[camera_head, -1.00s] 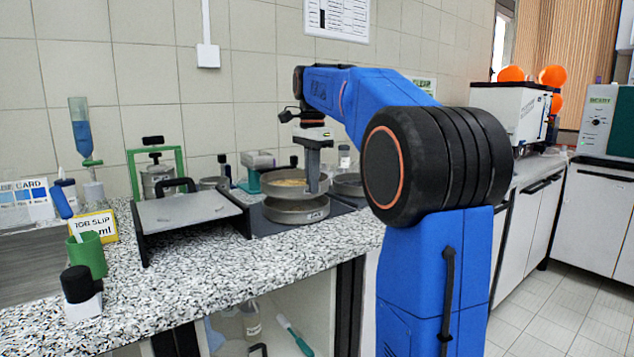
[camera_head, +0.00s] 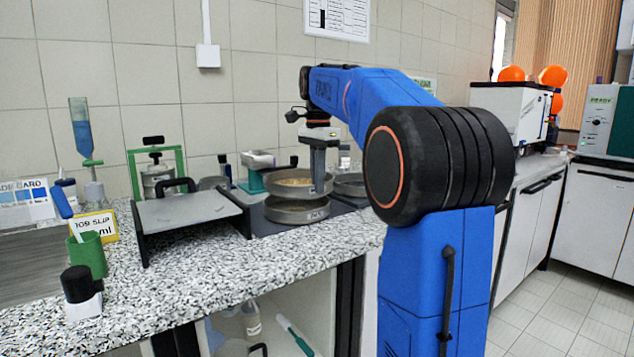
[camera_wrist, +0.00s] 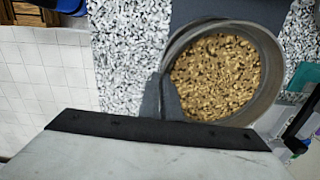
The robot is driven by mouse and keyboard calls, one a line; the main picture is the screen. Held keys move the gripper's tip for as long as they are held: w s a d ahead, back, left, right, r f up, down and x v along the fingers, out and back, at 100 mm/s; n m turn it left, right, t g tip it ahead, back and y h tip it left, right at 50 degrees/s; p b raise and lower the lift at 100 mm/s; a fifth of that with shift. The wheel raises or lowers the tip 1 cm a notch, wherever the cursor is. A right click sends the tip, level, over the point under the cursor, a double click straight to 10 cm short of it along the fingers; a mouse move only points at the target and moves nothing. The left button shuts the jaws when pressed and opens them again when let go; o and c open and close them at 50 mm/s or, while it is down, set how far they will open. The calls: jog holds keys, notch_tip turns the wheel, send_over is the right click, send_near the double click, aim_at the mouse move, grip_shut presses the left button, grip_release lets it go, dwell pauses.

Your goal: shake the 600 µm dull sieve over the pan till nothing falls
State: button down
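The dull sieve (camera_head: 284,191) hangs level a little above the pan (camera_head: 297,215) in the head view, with a gap between them. My gripper (camera_head: 318,182) points down and is shut on the sieve's right-hand rim. In the wrist view the sieve (camera_wrist: 273,62) holds a broad layer of tan granules (camera_wrist: 228,75), with a gripper finger (camera_wrist: 168,98) at its rim. The inside of the pan and anything falling are hidden. The sieve's size mark cannot be read.
A grey sloped stand (camera_head: 185,207) is left of the pan. Behind are a small green balance (camera_head: 256,180) and another round metal vessel (camera_head: 349,184). A green cup (camera_head: 87,255) and a black-topped jar (camera_head: 80,290) stand at the front left.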

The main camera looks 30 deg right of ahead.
jog(key=shift+w+a, duration=0.2)
jog(key=shift+a, duration=0.35)
jog(key=shift+w+a, duration=0.15)
jog(key=shift+a, duration=0.35)
jog(key=shift+d, duration=0.15)
jog(key=shift+s+d, duration=0.2)
jog(key=shift+d, duration=0.35)
jog(key=shift+s+d, duration=0.2)
jog(key=shift+d, duration=0.3)
jog(key=shift+a, duration=0.15)
jog(key=shift+w+a, duration=0.2)
jog(key=shift+a, duration=0.35)
jog(key=shift+w+a, duration=0.2)
jog(key=shift+a, duration=0.3)
jog(key=shift+d, duration=0.1)
